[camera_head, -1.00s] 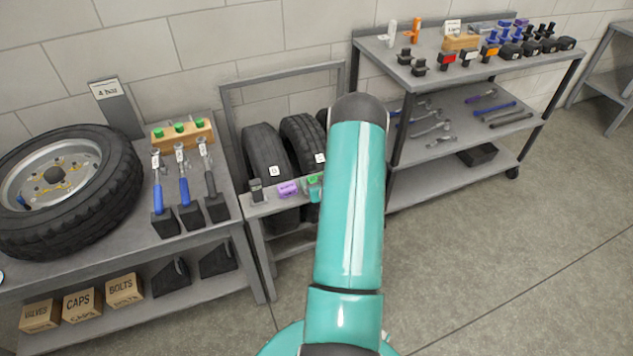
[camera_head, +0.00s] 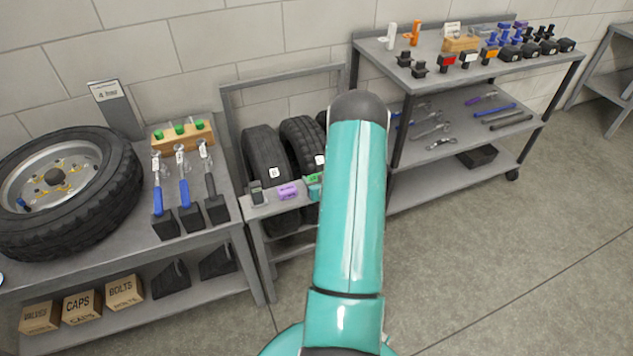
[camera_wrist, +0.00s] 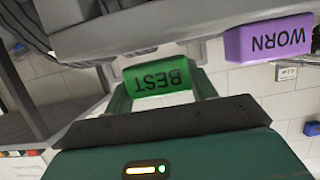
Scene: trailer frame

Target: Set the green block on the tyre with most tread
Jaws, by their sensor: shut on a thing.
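A green block (camera_wrist: 165,76) marked BEST is between the two fingers of my gripper (camera_wrist: 160,80) in the wrist view, where its lettering appears upside down. The gripper is shut on it. In the head view the block (camera_head: 314,179) shows only partly, at the front ledge of the tyre rack, beside my arm. Two tyres stand upright in the rack: the left tyre (camera_head: 263,153) and the one to its right (camera_head: 302,138), each with a small white tag. A dark edge of another tyre is mostly hidden behind my arm. Tread depth is too small to compare.
A purple block (camera_wrist: 268,40) marked WORN and a small grey gauge (camera_head: 257,190) are on the same ledge. A bench (camera_head: 218,224) with a wheel and tools stands left. A tool shelf (camera_head: 400,69) stands right. The floor in front is clear.

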